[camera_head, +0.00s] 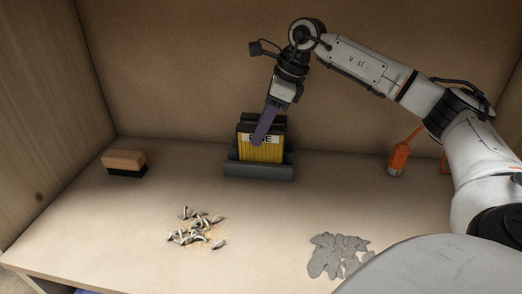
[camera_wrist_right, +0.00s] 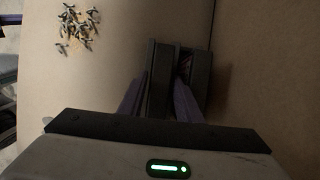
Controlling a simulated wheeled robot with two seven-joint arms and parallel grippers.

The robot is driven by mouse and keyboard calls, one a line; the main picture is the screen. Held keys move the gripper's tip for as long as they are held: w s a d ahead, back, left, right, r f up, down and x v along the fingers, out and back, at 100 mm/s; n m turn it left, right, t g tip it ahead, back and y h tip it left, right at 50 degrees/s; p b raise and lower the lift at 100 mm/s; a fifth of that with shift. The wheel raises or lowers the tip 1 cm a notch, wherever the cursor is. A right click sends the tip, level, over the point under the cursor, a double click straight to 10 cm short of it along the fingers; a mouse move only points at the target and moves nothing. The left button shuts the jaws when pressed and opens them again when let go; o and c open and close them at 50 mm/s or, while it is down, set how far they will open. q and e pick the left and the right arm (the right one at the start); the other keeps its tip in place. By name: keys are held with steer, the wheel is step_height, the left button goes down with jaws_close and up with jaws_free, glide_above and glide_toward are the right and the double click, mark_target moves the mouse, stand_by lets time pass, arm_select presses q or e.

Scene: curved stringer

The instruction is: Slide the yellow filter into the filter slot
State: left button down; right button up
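The yellow filter (camera_head: 259,153) stands upright with its pleated yellow face and a white label toward the head camera. My right gripper (camera_head: 262,134) reaches down from above. One purple finger lies across the front of the filter and partly covers the label. In the right wrist view, both fingers (camera_wrist_right: 160,98) flank the filter's dark top edge (camera_wrist_right: 160,75) and appear to grip it. The dark filter slot (camera_head: 258,171) surrounds the filter's lower part, and its front wall hides the bottom edge. I cannot tell how deep the filter sits. My left gripper is not in view.
A brush with a wooden back (camera_head: 124,159) lies at the left. A pile of screws or similar small parts (camera_head: 197,228) and grey flakes (camera_head: 337,254) lie in front. An orange-handled tool (camera_head: 399,157) stands at the right. Workbench walls close the back and left.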

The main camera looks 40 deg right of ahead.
steer(key=shift+f, duration=0.25)
steer(key=shift+c, duration=0.4)
jaws_close()
